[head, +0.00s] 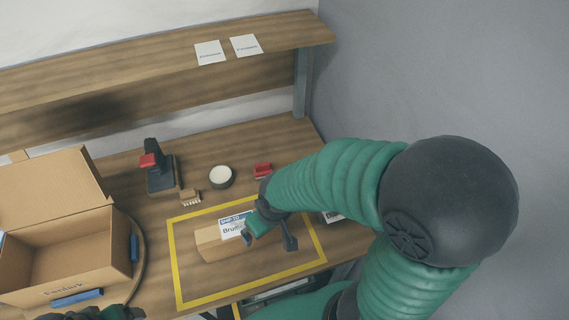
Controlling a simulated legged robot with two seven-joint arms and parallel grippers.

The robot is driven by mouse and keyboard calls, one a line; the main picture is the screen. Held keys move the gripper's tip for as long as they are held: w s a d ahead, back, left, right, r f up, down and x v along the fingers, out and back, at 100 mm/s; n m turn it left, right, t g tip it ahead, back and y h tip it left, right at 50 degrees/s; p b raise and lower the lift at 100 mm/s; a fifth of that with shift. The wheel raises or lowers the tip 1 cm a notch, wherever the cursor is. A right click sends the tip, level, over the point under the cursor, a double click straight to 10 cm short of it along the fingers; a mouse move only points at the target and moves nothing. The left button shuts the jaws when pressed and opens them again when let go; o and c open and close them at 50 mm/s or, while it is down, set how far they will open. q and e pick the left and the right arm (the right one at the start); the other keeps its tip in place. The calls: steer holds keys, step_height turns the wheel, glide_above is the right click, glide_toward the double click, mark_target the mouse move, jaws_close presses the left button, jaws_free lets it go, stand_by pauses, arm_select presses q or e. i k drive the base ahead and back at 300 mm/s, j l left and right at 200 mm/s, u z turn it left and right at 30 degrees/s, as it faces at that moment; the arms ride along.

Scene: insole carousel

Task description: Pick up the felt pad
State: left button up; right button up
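I cannot make out a felt pad for certain. A small green block (260,225) shows at my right gripper (273,231); I cannot tell whether it is the pad or part of the gripper. The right gripper's dark fingers look spread, pointing down over a small cardboard box (208,243) with a white shipping label (233,225). I cannot tell whether they touch it. The arm hides part of the table behind. A dark green part of my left arm (95,313) shows at the bottom left edge, cut off, with its fingers unclear.
An open carton (65,287) with blue strips stands on a round board at left. A black-and-red dispenser (158,170), a brush (190,197), a round white-topped tin (221,177) and a red item (262,170) stand behind the yellow outline (174,262). A shelf (150,65) spans the back.

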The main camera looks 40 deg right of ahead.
mark_target(261, 170)
steer(key=z, duration=1)
